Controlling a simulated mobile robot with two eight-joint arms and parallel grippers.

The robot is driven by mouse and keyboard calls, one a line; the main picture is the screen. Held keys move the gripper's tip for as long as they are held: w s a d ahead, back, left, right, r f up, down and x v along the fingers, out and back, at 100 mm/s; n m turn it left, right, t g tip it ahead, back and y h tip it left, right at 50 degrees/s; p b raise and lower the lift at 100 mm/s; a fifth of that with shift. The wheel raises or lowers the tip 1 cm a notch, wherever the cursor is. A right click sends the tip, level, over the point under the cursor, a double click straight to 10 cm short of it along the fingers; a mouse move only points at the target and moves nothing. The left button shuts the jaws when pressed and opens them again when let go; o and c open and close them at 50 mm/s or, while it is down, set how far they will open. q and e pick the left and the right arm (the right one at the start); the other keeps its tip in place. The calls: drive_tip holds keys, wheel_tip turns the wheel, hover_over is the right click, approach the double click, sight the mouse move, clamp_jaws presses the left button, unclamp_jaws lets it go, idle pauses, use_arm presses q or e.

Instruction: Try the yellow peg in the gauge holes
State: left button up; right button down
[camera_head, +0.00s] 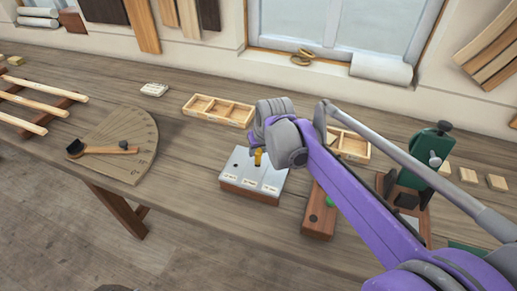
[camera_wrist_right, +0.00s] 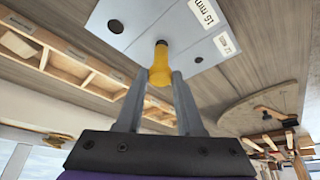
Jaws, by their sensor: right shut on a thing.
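The gauge block (camera_head: 246,182) is a pale metal plate on a wooden base, with labelled holes along it. It also shows in the right wrist view (camera_wrist_right: 150,15). My right gripper (camera_wrist_right: 157,78) is shut on the yellow peg (camera_wrist_right: 160,68), above the plate. The peg (camera_head: 258,157) points down at the middle hole, with one open hole visible on each side of it. Its far end is at that hole; I cannot tell whether it is inside. A label reading 15 mm (camera_wrist_right: 204,12) shows on the plate. My left gripper is out of view.
A divided wooden tray (camera_head: 219,109) lies behind the block, another behind my right arm. A wooden block with a green piece (camera_head: 318,222) stands to the right, near a green clamp-like device (camera_head: 424,158). A protractor board (camera_head: 120,143) lies left. Bare bench lies between.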

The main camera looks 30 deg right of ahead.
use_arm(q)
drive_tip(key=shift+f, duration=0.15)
use_arm(e)
drive_tip(key=shift+f, duration=0.2)
idle(0.3)
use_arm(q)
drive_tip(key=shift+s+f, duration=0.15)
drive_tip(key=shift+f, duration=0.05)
use_arm(e)
drive_tip(key=shift+f, duration=0.25)
use_arm(q)
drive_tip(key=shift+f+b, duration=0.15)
drive_tip(key=shift+b, duration=0.2)
use_arm(e)
drive_tip(key=shift+f, duration=0.25)
drive_tip(key=shift+r, duration=0.15)
drive_tip(key=shift+w+r+p, duration=0.1)
drive_tip(key=shift+r+p, duration=0.85)
drive_tip(key=shift+r, duration=0.65)
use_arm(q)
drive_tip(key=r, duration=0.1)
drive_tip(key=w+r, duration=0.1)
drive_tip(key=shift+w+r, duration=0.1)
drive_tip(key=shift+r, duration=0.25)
